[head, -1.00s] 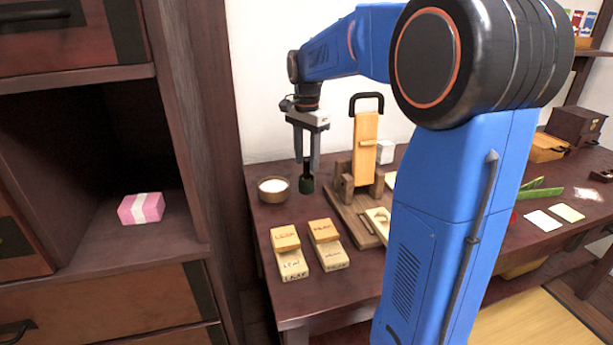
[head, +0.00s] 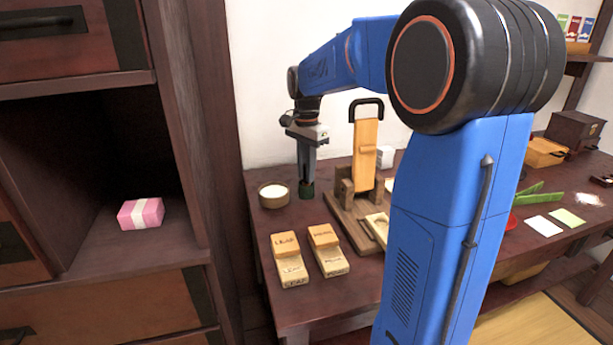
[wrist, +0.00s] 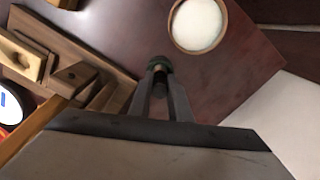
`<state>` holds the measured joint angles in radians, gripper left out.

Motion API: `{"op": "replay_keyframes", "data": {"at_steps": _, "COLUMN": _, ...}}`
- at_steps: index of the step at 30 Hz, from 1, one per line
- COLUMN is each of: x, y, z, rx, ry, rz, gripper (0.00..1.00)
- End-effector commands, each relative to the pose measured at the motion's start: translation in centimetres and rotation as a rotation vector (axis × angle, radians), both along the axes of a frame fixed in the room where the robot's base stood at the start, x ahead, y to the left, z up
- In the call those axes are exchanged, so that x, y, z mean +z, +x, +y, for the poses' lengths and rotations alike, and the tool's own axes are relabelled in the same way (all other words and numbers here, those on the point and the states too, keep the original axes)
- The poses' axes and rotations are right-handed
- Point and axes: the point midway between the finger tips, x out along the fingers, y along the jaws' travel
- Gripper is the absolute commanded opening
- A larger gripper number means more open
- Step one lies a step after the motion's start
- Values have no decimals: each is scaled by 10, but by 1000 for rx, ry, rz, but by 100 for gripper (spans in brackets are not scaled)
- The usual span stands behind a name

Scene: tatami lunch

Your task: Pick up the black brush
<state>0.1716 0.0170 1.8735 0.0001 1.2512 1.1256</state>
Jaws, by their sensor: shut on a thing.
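The black brush (head: 306,191) stands upright on the dark table, with a dark green base and a dark handle. My gripper (head: 306,178) points straight down over it and is shut on its handle; the fingers hide most of the handle in the head view. In the wrist view the brush (wrist: 159,63) shows between the tips of my gripper (wrist: 160,88), its green part beyond them. I cannot tell whether its base touches the table.
A round wooden bowl of white grains (head: 274,195) stands just left of the brush. A wooden stand with a tall plank (head: 365,150) is close on the right. Labelled wooden boxes (head: 289,262) lie in front. A white wall is behind.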

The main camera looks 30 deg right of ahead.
Motion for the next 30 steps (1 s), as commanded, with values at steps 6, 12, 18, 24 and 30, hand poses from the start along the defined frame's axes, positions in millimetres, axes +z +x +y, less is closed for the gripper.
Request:
{"op": "replay_keyframes", "data": {"at_steps": 6, "x": 28, "y": 0, "z": 0, "rx": 0, "ry": 0, "rz": -3, "gripper": 0}}
{"op": "replay_keyframes", "data": {"at_steps": 12, "x": 65, "y": 1, "z": 0, "rx": 0, "ry": -1, "rz": -3, "gripper": 0}}
{"op": "replay_keyframes", "data": {"at_steps": 18, "x": 90, "y": 0, "z": 0, "rx": 0, "ry": -1, "rz": -1, "gripper": 0}}
{"op": "replay_keyframes", "data": {"at_steps": 24, "x": 99, "y": 0, "z": 0, "rx": 0, "ry": 0, "rz": 0, "gripper": 0}}
{"op": "replay_keyframes", "data": {"at_steps": 30, "x": 99, "y": 0, "z": 0, "rx": 0, "ry": 0, "rz": 0, "gripper": 0}}
